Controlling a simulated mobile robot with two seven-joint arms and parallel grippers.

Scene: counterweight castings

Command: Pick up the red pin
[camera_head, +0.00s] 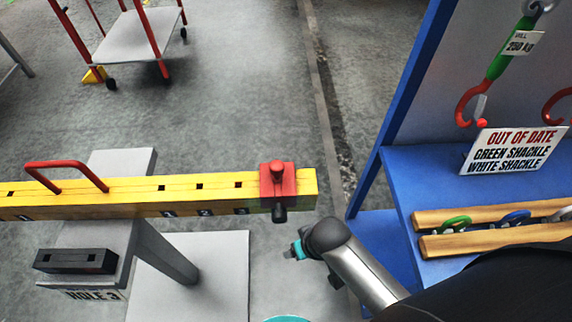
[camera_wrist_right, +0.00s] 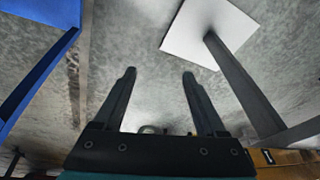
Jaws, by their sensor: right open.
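A round red knob, which looks like the head of the red pin (camera_head: 277,167), stands on a red block (camera_head: 290,183) near the right end of the yellow beam (camera_head: 130,203). The rest of the pin is hidden. A dark stub shows below the block. My right arm reaches in from the right and ends just right of and below the beam's end. My right gripper shows in the right wrist view (camera_wrist_right: 158,76), its two dark fingers apart with nothing between the tips. The yellow beam shows there at the lower right (camera_wrist_right: 285,157). My left gripper is not seen.
The beam has a red handle (camera_head: 66,164) and rests on a grey stand (camera_head: 123,165). A blue rack (camera_head: 400,190) with hooks, a sign (camera_head: 513,150) and wooden rails (camera_head: 490,238) stands at right. A red-framed cart (camera_head: 140,38) stands behind on open floor.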

